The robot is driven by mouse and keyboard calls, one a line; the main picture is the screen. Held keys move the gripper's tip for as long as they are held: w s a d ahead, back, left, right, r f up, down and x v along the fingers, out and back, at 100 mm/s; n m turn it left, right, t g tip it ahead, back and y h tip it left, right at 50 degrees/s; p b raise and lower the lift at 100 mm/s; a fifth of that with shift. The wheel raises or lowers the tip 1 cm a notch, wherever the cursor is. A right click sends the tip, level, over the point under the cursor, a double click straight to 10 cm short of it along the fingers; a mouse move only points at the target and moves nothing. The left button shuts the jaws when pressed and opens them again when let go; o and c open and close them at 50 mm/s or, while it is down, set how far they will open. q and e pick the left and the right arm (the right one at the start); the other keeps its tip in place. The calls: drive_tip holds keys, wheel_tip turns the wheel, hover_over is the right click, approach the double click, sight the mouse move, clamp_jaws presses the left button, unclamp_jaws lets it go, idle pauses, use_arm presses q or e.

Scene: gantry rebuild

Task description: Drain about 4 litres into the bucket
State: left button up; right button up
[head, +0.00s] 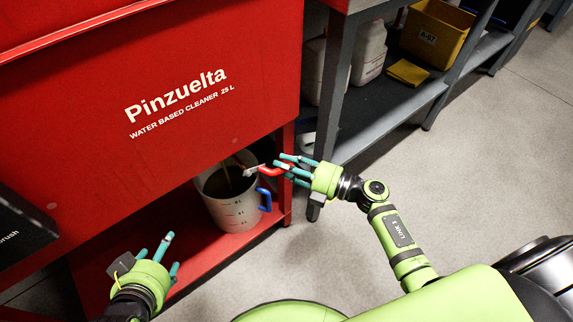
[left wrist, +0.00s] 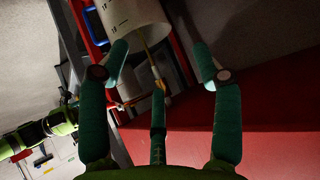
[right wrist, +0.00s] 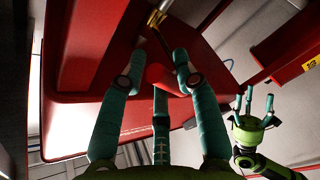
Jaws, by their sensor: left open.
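The white bucket (head: 231,207) with scale marks and a blue handle (head: 265,199) stands upright on the red lower shelf under the red tank. Dark liquid (head: 228,182) shows inside; its level against the marks is not readable. A brown stream (left wrist: 151,62) runs into the bucket and also shows in the right wrist view (right wrist: 160,40). My right gripper (head: 282,168) is closed around the red valve handle (head: 268,170), beside and above the bucket's rim. The handle also shows between its fingers (right wrist: 156,76). My left gripper (head: 161,258) is open and empty, left of the bucket.
The red Pinzuelta tank (head: 215,75) overhangs the bucket. A grey shelf rack (head: 385,125) on the right holds white jugs (head: 368,52), a yellow bin (head: 436,35) and a yellow cloth (head: 408,73). The grey floor (head: 500,150) at right is clear.

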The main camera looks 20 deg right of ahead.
clamp_jaws()
use_arm(q)
drive_tip(key=s+a+f+g+y+p, duration=0.2)
drive_tip(key=s+a+f+g+p, duration=0.2)
drive_tip(key=s+f+g, duration=0.35)
use_arm(e)
drive_tip(key=shift+d+r+n+h, duration=0.15)
drive_tip(key=shift+r+n+h, duration=0.15)
drive_tip(key=shift+r+n, duration=0.6)
drive_tip(key=r+n+g+h+p, duration=0.1)
drive_tip(key=p, duration=0.2)
drive_tip(key=shift+r, duration=0.3)
use_arm(q)
drive_tip(key=s+f, duration=0.3)
drive_tip(key=f, duration=0.9)
drive_tip(key=shift+d+p, duration=0.2)
drive_tip(key=shift+p, duration=0.1)
use_arm(e)
drive_tip(key=shift+n, duration=0.3)
drive_tip(key=o, duration=0.8)
unclamp_jaws()
drive_tip(key=shift+d, duration=0.15)
drive_tip(key=v, duration=1.1)
drive_tip(key=shift+s+d+r, duration=0.1)
drive_tip(key=shift+s+d, duration=0.15)
drive_tip(key=shift+s, duration=0.1)
